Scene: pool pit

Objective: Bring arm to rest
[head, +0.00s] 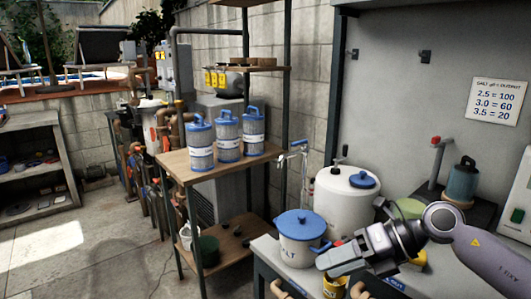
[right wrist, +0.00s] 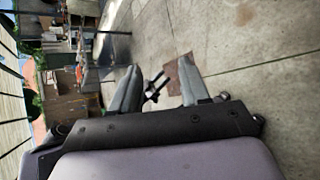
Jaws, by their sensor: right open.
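My right arm comes in from the right in the head view. Its gripper (head: 338,262) is above the grey bench, pointing left, beside the white salt tub (head: 300,247) with its blue lid. In the right wrist view the two fingers of this gripper (right wrist: 160,88) stand apart with nothing held between them. Paved floor and a small dark object farther off show through the gap. I cannot tell in the head view whether the fingers touch the tub or the yellow cup (head: 335,287) below. My left gripper is in neither view.
A large white tank (head: 347,205) stands behind the salt tub. A wooden shelf (head: 178,164) holds three blue-lidded filter cartridges (head: 228,137). A lantern-like blue-green item (head: 462,183) stands on the right counter. Paved floor (head: 110,245) is open at the left.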

